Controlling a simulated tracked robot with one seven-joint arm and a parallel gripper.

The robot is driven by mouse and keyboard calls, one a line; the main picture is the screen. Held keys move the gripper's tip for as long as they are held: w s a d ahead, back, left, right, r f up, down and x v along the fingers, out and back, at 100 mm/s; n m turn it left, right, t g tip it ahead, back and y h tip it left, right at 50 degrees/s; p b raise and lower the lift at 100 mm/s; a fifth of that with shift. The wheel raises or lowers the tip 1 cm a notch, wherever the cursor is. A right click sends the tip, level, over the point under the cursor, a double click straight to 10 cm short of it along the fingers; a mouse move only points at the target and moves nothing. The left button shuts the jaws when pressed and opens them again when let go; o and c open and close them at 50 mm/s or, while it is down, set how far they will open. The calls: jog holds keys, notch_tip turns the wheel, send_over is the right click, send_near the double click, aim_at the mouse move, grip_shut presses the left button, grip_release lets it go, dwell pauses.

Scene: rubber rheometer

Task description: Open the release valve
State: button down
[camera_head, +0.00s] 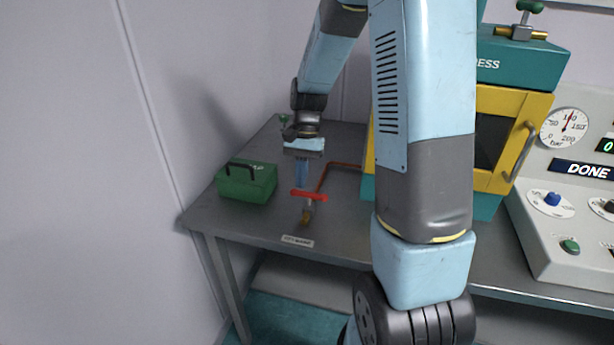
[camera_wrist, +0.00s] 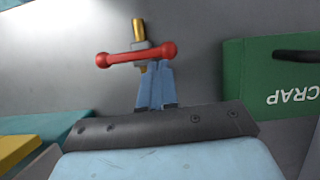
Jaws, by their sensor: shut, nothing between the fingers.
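The release valve has a red bar handle (camera_head: 309,194) with rounded ends on a brass and grey body. It stands on the grey table, joined to a red pipe. In the wrist view the red handle (camera_wrist: 136,55) lies crosswise, with the brass stub (camera_wrist: 138,29) beyond it. My gripper (camera_head: 301,186) points down just above and behind the handle. In the wrist view its blue fingers (camera_wrist: 156,68) are together at the handle, overlapping its right half. I cannot tell whether they touch it. Nothing is between the fingers.
A green scrap box (camera_head: 246,181) stands close to the left of the valve. The teal and yellow press (camera_head: 508,130) stands to the right, behind my arm. A control panel (camera_head: 575,235) with a gauge and a DONE display is at far right. A label (camera_head: 298,241) lies at the table's front edge.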

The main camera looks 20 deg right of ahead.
aim_at(293, 190)
jog(key=shift+s+a+n+g+h, duration=0.15)
jog(key=shift+a+n+h, duration=0.15)
jog(key=shift+n, duration=0.45)
jog(key=shift+s+a+n+g+h, duration=0.1)
jog(key=shift+a+n+g+h, duration=0.2)
jog(key=shift+n, duration=0.45)
jog(key=n, duration=0.1)
jog(key=a+n, duration=0.1)
jog(key=shift+s+n+h, duration=0.2)
jog(key=shift+n+h, duration=0.1)
jog(key=shift+h, duration=0.1)
jog(key=n, duration=0.2)
jog(key=s+n+h, duration=0.1)
jog(key=shift+a+n, duration=0.4)
jog(key=n, duration=0.1)
jog(key=s+n+h, duration=0.1)
jog(key=shift+a+n+t, duration=0.25)
jog(key=shift+n, duration=0.05)
jog(key=n, duration=0.1)
jog(key=n+h, duration=0.1)
jog(key=shift+s+a+n+t, duration=0.15)
jog(key=shift+s+n+t, duration=0.15)
jog(key=shift+s, duration=0.1)
jog(key=shift+d, duration=1)
